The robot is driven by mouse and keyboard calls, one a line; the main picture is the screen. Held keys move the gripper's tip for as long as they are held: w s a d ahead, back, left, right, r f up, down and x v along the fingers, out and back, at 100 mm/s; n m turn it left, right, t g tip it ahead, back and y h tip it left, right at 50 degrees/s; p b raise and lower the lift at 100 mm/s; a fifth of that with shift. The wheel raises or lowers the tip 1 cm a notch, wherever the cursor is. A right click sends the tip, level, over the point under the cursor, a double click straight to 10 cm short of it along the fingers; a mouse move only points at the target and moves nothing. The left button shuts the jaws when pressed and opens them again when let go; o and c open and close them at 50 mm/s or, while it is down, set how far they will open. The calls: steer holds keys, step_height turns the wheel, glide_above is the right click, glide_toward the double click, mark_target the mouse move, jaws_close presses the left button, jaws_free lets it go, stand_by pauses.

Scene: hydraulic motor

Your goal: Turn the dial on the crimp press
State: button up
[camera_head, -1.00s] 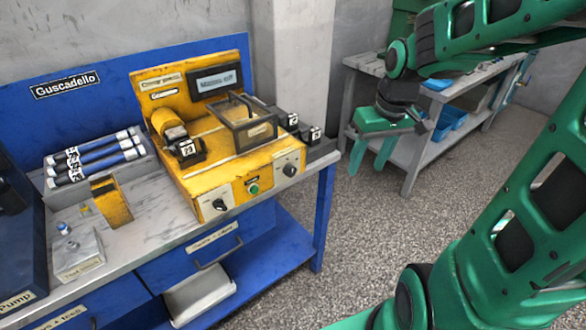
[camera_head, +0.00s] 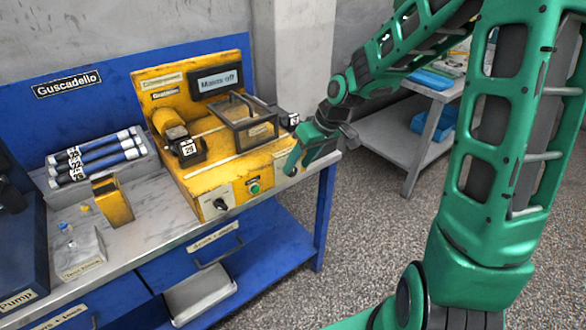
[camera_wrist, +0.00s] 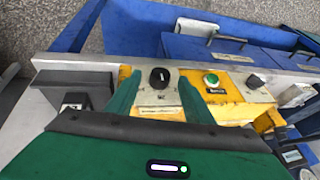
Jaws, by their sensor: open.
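The yellow crimp press (camera_head: 226,166) stands at the right end of the blue bench, its small screen (camera_head: 216,79) reading "Mains off". Its front has a black dial (camera_head: 221,204) at the left and a green button (camera_head: 254,188) beside it. The right-hand dial (camera_wrist: 160,77) is mostly hidden behind my gripper (camera_head: 299,168) in the head view. In the wrist view, my gripper (camera_wrist: 158,80) is open, with one finger on each side of that dial; contact is not visible. The button (camera_wrist: 212,79) and the other dial (camera_wrist: 255,82) lie to its right there.
A clear-lidded guard frame (camera_head: 247,118) and black blocks (camera_head: 187,150) sit on the press. A grey side table (camera_head: 432,118) stands behind my arm.

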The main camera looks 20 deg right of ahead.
steer(key=shift+x, duration=1.5)
